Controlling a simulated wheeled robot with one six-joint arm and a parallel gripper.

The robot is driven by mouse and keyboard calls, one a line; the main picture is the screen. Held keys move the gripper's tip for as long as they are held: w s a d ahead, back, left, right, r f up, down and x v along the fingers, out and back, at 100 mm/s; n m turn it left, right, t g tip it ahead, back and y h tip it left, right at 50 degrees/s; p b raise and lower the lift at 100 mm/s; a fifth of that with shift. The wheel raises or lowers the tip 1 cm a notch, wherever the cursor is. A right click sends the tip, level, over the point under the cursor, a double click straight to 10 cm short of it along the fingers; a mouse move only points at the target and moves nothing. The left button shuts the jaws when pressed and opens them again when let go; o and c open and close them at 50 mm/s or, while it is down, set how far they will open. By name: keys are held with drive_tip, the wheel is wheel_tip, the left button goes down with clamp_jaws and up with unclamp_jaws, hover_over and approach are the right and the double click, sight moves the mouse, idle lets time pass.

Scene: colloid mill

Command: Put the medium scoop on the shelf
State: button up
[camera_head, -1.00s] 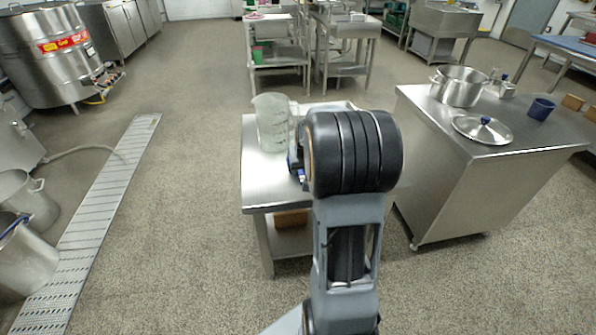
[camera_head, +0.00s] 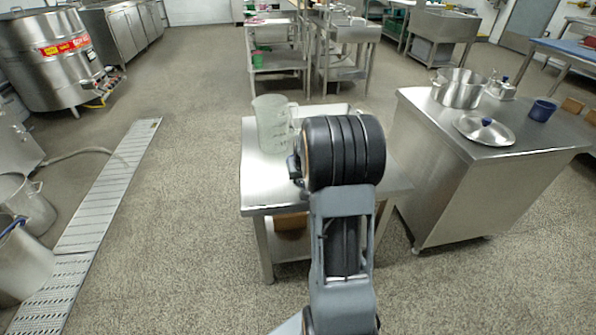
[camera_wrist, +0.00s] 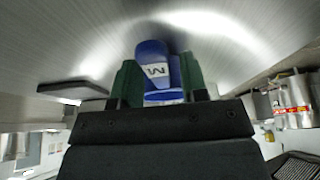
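The blue medium scoop (camera_wrist: 156,72), marked with an M, sits between the green fingers of my gripper (camera_wrist: 158,84) in the wrist view. The fingers touch it on both sides and look shut on it. A brushed metal surface (camera_wrist: 90,30) lies close beyond the scoop. In the head view my wrist is over the small steel table (camera_head: 257,190) and hides the gripper and scoop. A lower shelf (camera_head: 288,246) shows under this table, with a brown box (camera_head: 290,222) on it. I cannot tell which shelf is meant.
A clear measuring jug (camera_head: 270,124) stands at the small table's back left, near a pale tray (camera_head: 325,109) partly behind my arm. The right steel cabinet (camera_head: 480,185) carries a pot (camera_head: 458,88), a lid (camera_head: 483,130) and a blue cup (camera_head: 542,110).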

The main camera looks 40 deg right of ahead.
clamp_jaws()
idle(0.3)
